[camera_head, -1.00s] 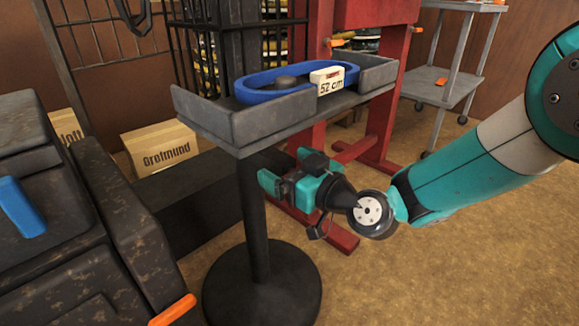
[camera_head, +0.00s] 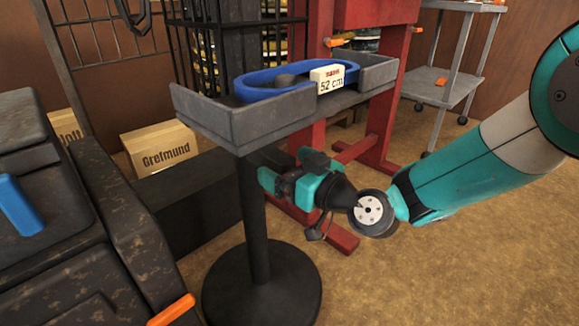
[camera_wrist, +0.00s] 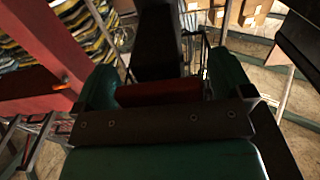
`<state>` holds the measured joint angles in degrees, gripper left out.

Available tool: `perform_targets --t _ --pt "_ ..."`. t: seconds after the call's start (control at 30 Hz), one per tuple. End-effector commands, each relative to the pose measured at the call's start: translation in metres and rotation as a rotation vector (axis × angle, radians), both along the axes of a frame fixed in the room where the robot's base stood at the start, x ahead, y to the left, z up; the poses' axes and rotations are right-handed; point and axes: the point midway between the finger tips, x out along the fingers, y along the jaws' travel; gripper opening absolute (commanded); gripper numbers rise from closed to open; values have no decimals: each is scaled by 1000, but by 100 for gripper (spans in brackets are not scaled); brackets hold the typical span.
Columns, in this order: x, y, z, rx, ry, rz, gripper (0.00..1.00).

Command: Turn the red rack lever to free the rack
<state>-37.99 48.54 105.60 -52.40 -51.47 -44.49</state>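My gripper (camera_head: 290,168) is below the grey tray, next to the black post. Its teal fingers stand well apart. In the wrist view my gripper (camera_wrist: 165,90) has a finger on each side, and a dark red bar (camera_wrist: 158,92) shows across the gap. The bar looks like the red lever, but I cannot tell whether the fingers touch it. A dark upright (camera_wrist: 158,42) stands beyond the bar. In the head view I cannot make out the lever; the gripper and tray hide that area.
The grey tray (camera_head: 215,118) on the black post (camera_head: 254,215) holds a blue ring and a "52 cm" block. A red frame (camera_head: 383,130) stands behind. A dark machine (camera_head: 60,240) is at left, a box (camera_head: 158,148) behind it.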

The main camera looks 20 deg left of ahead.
Motion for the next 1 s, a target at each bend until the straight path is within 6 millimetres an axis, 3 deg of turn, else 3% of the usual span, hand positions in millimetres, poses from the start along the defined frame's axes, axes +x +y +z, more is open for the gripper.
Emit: perform_targets --t 0.37,0.8,1.0 --pt "-3 -11 -1 -2 0 -2 98" --pt "-43 -109 -5 -1 7 -7 98" --pt "-57 -139 -6 1 -3 -4 98"
